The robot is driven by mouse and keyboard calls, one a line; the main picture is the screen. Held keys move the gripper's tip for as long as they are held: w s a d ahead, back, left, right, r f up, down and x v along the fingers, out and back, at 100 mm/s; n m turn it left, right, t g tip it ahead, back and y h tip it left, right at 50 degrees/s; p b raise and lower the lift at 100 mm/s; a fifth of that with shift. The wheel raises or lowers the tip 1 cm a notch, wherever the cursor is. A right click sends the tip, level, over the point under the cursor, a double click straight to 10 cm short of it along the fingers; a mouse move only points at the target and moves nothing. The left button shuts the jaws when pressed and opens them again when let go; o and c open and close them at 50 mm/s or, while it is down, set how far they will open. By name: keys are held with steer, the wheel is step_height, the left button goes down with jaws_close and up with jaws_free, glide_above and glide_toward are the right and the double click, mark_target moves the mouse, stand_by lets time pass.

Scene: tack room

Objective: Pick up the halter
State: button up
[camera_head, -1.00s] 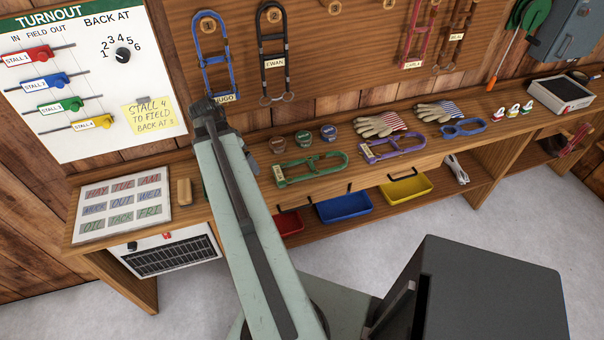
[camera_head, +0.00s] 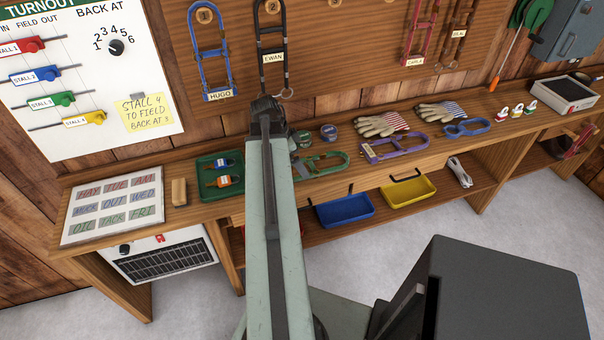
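Several halters are in view, and the frames do not show which one the task means. On the bench lie a green halter (camera_head: 335,168), partly covered by my arm, and a purple halter (camera_head: 400,152). A smaller blue halter-like piece (camera_head: 467,128) lies to their right. My arm rises in front of the bench; my gripper is hidden behind it.
The wooden bench (camera_head: 520,125) also holds a green tray (camera_head: 203,194), a brush (camera_head: 179,191), tins (camera_head: 328,132) and gloves (camera_head: 383,125). Blue (camera_head: 345,209) and yellow (camera_head: 408,191) bins sit below. A dark box-shaped block (camera_head: 510,290) stands at front right.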

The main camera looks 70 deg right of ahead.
steer(key=b+x, duration=0.2)
steer(key=x, duration=0.1)
steer(key=shift+w+f, duration=0.1)
steer(key=shift+f, duration=0.25)
steer(key=shift+r, duration=0.15)
steer(key=c, duration=1.8)
